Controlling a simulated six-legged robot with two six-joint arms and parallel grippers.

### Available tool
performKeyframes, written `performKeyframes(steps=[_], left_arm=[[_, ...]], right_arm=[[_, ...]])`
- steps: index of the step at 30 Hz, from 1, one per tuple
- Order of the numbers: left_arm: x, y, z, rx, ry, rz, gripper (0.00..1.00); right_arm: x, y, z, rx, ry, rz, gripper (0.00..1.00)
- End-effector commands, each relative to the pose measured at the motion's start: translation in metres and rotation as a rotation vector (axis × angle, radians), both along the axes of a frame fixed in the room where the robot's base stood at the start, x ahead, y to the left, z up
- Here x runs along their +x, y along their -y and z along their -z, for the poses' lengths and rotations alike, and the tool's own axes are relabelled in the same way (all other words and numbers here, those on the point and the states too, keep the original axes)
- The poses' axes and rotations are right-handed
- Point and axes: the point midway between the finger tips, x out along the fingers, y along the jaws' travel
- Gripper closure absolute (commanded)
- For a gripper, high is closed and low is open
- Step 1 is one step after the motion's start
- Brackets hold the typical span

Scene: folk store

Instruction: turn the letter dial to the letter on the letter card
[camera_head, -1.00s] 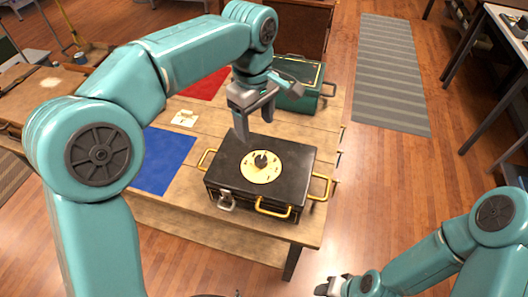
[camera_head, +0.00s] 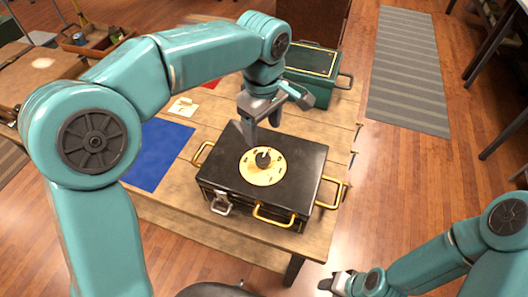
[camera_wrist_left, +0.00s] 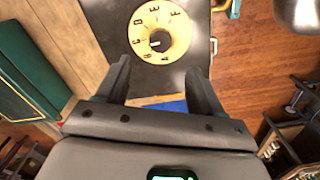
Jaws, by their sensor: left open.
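The letter dial (camera_head: 247,172) is a cream disc with dark letters around a black knob (camera_head: 263,159), on top of a black case (camera_head: 225,165). It also shows in the left wrist view (camera_wrist_left: 176,47), with its knob (camera_wrist_left: 159,41) ahead of the fingers. The letter card (camera_head: 183,107) is a small cream card lying on the table behind the blue mat; its letter is too small to read. My left gripper (camera_head: 261,132) is open and empty, above the case just behind the dial, apart from the knob. My right gripper (camera_head: 337,285) is low at the front right, away from the case.
The case has brass handles (camera_head: 273,217) and a silver latch (camera_head: 221,204). A blue mat (camera_head: 157,154) lies left of it on the wooden table (camera_head: 175,195). A green case (camera_head: 312,90) stands behind.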

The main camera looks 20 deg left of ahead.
Motion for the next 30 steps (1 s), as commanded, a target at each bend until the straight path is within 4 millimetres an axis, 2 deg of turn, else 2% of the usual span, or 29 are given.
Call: performKeyframes(steps=[1,6,12,18,26,30], left_arm=[[-0.001,0.0,0.014,0.001,-0.005,0.0,0.33],[-0.001,0.0,0.053,0.0,-0.004,0.001,0.33],[0.001,0.0,0.088,0.0,-0.003,0.0,0.33],[0.003,0.0,0.102,0.0,0.0,0.0,0.33],[0.004,0.0,0.103,0.0,0.001,0.0,0.33],[0.004,0.0,0.103,0.0,0.001,0.0,0.78]], right_arm=[[0.0,0.0,0.001,0.0,0.0,0.0,0.57],[0.0,0.0,0.0,0.0,0.0,0.0,0.57],[0.0,0.0,-0.001,0.0,0.0,0.0,0.57],[0.0,0.0,-0.002,0.0,0.0,0.0,0.57],[0.0,0.0,-0.002,0.0,0.0,0.0,0.57],[0.0,0.0,-0.002,0.0,0.0,0.0,0.57]])
